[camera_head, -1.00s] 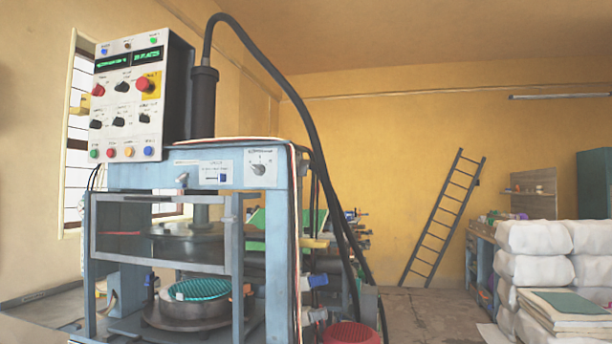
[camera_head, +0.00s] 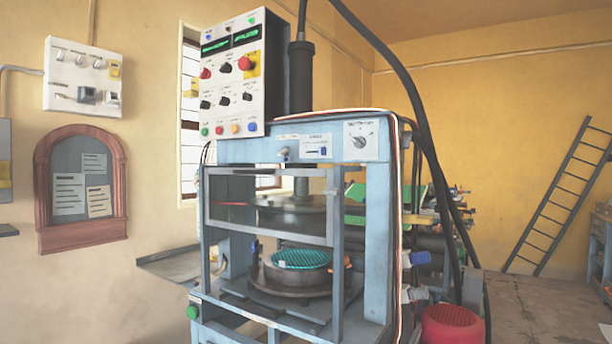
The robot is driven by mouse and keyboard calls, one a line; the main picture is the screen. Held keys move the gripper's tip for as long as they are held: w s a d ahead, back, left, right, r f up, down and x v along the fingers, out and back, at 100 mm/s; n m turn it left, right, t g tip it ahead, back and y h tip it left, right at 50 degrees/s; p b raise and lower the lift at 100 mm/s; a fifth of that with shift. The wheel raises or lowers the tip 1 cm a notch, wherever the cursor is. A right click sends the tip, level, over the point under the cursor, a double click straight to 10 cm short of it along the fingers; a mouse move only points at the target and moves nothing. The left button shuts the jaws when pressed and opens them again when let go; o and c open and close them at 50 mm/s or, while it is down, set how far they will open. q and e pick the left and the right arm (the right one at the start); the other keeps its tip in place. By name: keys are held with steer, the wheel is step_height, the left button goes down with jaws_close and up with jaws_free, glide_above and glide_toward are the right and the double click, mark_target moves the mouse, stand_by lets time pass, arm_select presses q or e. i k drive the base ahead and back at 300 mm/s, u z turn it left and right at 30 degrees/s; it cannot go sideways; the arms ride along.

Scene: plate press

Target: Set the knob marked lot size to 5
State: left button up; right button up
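A white control panel (camera_head: 230,110) stands on top of the blue press (camera_head: 375,215). It carries two green displays, several black knobs, a red knob and coloured buttons. One black knob (camera_head: 225,68) sits in the upper row, and others, such as the left one (camera_head: 205,104), sit in the lower row. A single larger knob (camera_head: 359,141) is on a white plate on the press's top beam. The labels are too small to read, so I cannot tell which knob is marked lot size. Neither of my grippers is in view.
A red emergency-style button (camera_head: 244,63) on a yellow plate is beside the upper knobs. A wall switch box (camera_head: 83,78) and an arched notice board (camera_head: 82,190) are at left. A red round bin (camera_head: 451,325) and a ladder (camera_head: 563,195) are at right.

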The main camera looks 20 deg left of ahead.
mark_target(404, 143)
steer(key=z, duration=0.5)
steer(key=k, duration=0.6)
steer(key=z, duration=0.2)
steer(key=i, duration=1.4)
steer(key=u, duration=1)
